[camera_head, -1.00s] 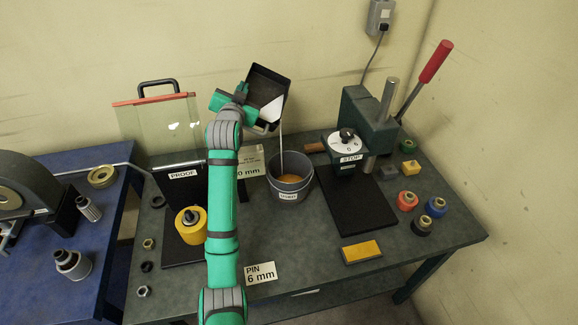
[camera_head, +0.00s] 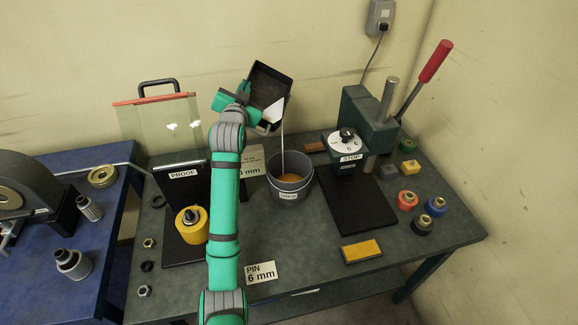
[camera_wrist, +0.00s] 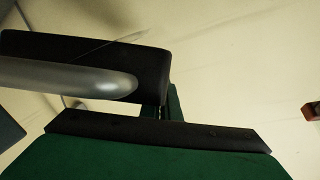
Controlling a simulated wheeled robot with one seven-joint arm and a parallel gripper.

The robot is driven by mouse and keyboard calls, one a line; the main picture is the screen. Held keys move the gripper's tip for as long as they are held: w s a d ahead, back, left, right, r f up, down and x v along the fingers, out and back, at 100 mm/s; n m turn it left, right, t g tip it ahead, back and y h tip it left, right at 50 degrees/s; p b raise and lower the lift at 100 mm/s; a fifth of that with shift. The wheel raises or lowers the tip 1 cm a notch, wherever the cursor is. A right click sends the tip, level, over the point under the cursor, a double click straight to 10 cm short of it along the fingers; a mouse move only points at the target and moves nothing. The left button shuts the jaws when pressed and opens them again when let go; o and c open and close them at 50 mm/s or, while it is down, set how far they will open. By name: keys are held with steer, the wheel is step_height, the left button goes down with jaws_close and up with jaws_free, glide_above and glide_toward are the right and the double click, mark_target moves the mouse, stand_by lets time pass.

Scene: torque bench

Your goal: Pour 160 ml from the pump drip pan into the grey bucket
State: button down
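The black drip pan (camera_head: 268,84) is held up in the air, steeply tilted, above and slightly left of the grey bucket (camera_head: 290,193). A thin pale stream (camera_head: 282,143) runs from the pan's lower corner down into the bucket. Amber liquid (camera_head: 290,178) shows inside the bucket, which stands upright on the bench. My gripper (camera_head: 240,98) is at the pan's left side and appears shut on it; its fingertips are hidden. The wrist view shows dark parts and a grey rounded bar close up; the bucket is out of that view.
A press with a dial (camera_head: 347,141) and red-handled lever (camera_head: 436,60) stands right of the bucket. A clear guard panel (camera_head: 160,125) and a yellow roll (camera_head: 192,225) are left. The bench front centre (camera_head: 300,235) is clear.

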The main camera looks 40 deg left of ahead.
steer(key=shift+d+r, duration=0.25)
steer(key=shift+r, duration=0.15)
steer(key=shift+s+m+t, duration=0.2)
steer(key=shift+m+t, duration=0.1)
steer(key=shift+d, duration=0.1)
steer(key=shift+w+d, duration=0.15)
steer(key=shift+d, duration=0.25)
steer(key=shift+w, duration=0.1)
steer(key=shift+d+r+m, duration=0.1)
steer(key=shift+d+m, duration=0.15)
steer(key=shift+m, duration=0.05)
steer(key=shift+s+a+y, duration=0.3)
steer(key=shift+a, duration=0.05)
steer(key=shift+w+d+r, duration=0.1)
steer(key=shift+w+d, duration=0.1)
steer(key=shift+d, duration=0.4)
steer(key=shift+w+d+m+t, duration=0.1)
steer(key=shift+m+t, duration=0.2)
steer(key=shift+t, duration=0.1)
